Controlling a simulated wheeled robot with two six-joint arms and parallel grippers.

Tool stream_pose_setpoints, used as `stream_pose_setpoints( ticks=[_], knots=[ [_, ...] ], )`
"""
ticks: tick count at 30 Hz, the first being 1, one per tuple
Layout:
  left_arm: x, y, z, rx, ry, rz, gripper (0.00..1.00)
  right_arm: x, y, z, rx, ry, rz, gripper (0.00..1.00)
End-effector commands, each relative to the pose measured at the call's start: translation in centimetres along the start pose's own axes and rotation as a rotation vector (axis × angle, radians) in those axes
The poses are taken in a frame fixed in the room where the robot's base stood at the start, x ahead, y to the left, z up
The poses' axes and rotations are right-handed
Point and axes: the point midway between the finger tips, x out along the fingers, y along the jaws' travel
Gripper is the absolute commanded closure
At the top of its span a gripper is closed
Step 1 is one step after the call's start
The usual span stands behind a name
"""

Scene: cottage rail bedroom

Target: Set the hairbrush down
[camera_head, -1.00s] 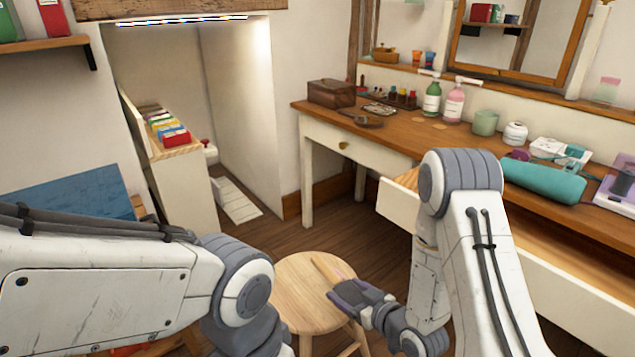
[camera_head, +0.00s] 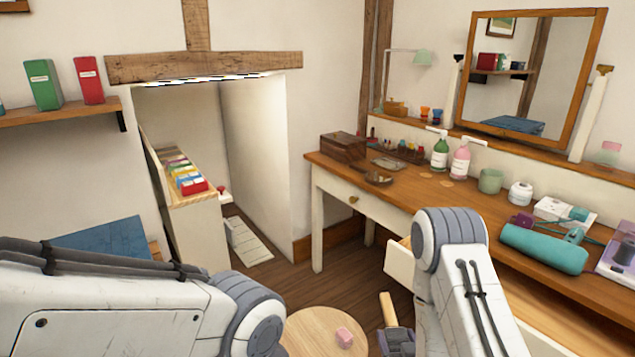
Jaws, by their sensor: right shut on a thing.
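My right gripper (camera_head: 397,338) shows at the bottom edge, right of the round wooden stool (camera_head: 305,330). It is shut on a light wooden piece, which I take to be the hairbrush (camera_head: 388,309), standing up from the jaws. The rest of the brush is hidden or too small to tell. It appears in front of the floor and drawer side, clear of the stool top in the picture. My left arm comes in from the left, but its gripper is out of view.
A small pink block (camera_head: 344,336) sits on the stool. The dressing table (camera_head: 412,202) holds bottles, a teal case (camera_head: 543,248) and a wooden box (camera_head: 343,147). Its open drawer (camera_head: 400,268) juts out beside my right arm. Coloured files fill a pull-out unit (camera_head: 195,225).

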Motion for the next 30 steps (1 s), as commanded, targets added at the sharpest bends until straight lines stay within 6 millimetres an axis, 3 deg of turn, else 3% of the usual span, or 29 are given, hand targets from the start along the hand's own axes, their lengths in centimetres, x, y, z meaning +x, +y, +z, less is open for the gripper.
stream_pose_setpoints(
  ticks=[1, 15, 21, 30],
  knots=[
    [-3.0, 0.2, -0.2, 0.000, 0.000, 0.000, 0.50, -1.1, 0.0, -2.8, 0.000, 0.001, 0.000, 0.85],
    [-15.3, 1.1, -0.8, 0.000, 0.000, 0.000, 0.50, -5.9, 0.0, -14.3, 0.000, 0.001, -0.001, 0.85],
    [-18.5, 1.3, -1.0, 0.000, 0.000, 0.000, 0.50, -7.1, 0.0, -17.2, 0.000, 0.001, -0.001, 0.85],
    [-19.4, 1.4, -1.0, 0.000, 0.000, 0.000, 0.50, -7.5, 0.0, -18.0, 0.000, 0.003, -0.001, 0.85]
  ],
)
